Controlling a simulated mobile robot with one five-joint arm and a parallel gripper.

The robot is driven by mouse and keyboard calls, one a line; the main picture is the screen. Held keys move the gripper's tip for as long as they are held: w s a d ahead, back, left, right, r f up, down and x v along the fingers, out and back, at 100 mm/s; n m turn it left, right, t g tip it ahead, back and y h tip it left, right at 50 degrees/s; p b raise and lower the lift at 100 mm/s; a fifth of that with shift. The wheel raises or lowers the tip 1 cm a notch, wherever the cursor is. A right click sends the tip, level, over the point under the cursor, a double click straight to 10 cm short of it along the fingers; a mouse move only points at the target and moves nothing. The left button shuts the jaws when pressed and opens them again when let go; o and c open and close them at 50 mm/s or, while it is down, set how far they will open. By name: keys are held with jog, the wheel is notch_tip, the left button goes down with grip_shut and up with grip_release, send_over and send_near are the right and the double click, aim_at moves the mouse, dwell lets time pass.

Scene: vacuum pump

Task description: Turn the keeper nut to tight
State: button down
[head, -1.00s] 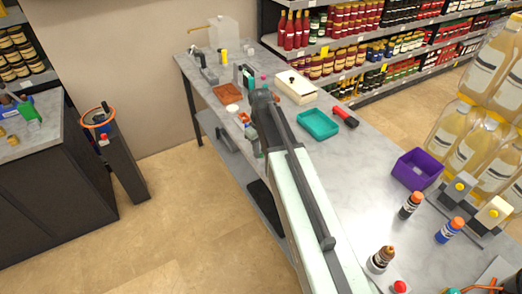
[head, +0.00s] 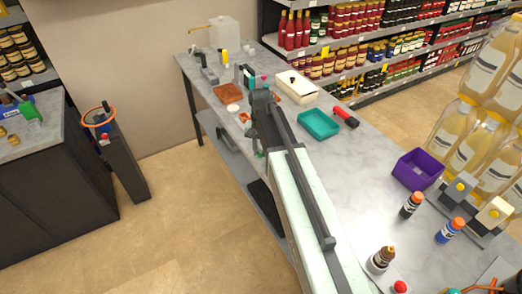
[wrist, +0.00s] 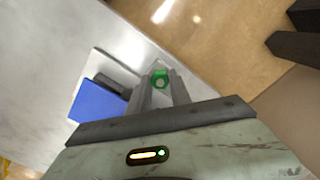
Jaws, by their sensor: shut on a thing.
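In the wrist view a small green nut-like piece (wrist: 160,78) with a paler centre sits between my fingertips; I take it for the keeper nut. My gripper (wrist: 160,84) is shut on it. The piece is at the edge of a pale plate, close to the bench edge. Which way the nut is turned cannot be told. In the head view my arm covers most of the gripper and the pump area at the left edge of the bench, so the nut is not clearly visible there.
A blue block (wrist: 98,107) with a dark part lies left of my fingers. On the bench (head: 365,180) are a teal tray (head: 319,124), a red-handled tool (head: 346,117), a white box (head: 296,88), a brown tray (head: 228,93) and a purple bin (head: 417,169). Open floor lies left.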

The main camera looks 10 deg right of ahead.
aim_at(261, 152)
jog(key=shift+w+m, duration=0.1)
jog(key=shift+m, duration=0.5)
jog(key=c, duration=1.2)
grip_release()
notch_tip(261, 152, up, 8)
jog(key=p, duration=0.8)
jog(key=shift+f, duration=0.1)
